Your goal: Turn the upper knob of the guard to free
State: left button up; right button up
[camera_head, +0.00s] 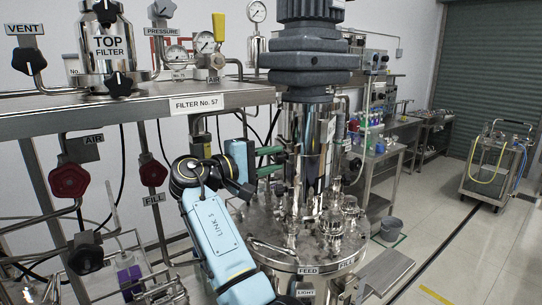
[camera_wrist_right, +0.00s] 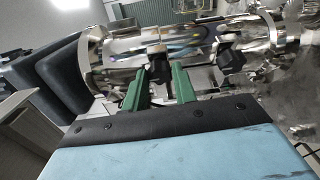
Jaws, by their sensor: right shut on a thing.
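The guard (camera_head: 311,135) is a shiny metal cylinder standing upright under the dark grey motor, above the round vessel lid. It lies sideways across the right wrist view (camera_wrist_right: 190,45), its motor end to the left. The guard's upper knob (camera_wrist_right: 157,62) is black and sits between the green fingertips of my right gripper (camera_wrist_right: 159,72). The lower knob (camera_wrist_right: 231,58) is black and stands apart to the right there. In the head view my right gripper (camera_head: 281,159) reaches the guard from the left, shut on the upper knob. My left gripper is out of view.
The dark grey motor (camera_head: 308,58) rises above the guard. The steel lid (camera_head: 310,242) below carries several fittings. A filter shelf (camera_head: 130,106) with valves and gauges stands at left. A bucket (camera_head: 391,228) and a trolley (camera_head: 495,170) stand right, with open floor between.

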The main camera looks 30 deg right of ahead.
jog(key=n+p, duration=0.2)
jog(key=p, duration=0.1)
jog(key=shift+r+y, duration=0.3)
jog(key=shift+y, duration=0.1)
jog(key=shift+n+p, duration=0.3)
jog(key=shift+n, duration=0.1)
jog(key=shift+n+g+y+p, duration=0.3)
jog(key=shift+n+y, duration=0.2)
jog(key=shift+n, duration=0.2)
jog(key=shift+w+n+g+y, duration=0.1)
jog(key=shift+n+g+y, duration=0.25)
jog(key=shift+n, duration=0.75)
jog(key=n+g+y, duration=0.1)
jog(key=n, duration=0.2)
jog(key=shift+w+g, duration=0.1)
jog(key=shift+g, duration=0.25)
jog(key=n, duration=0.1)
jog(key=n+g, duration=0.1)
jog(key=n, duration=0.1)
jog(key=shift+w+d+r+g+y, duration=0.1)
jog(key=shift+w+g+y, duration=0.05)
jog(key=shift+g+y, duration=0.2)
jog(key=shift+w+n+g, duration=0.1)
jog(key=shift+n+g, duration=0.55)
jog(key=shift+n, duration=0.65)
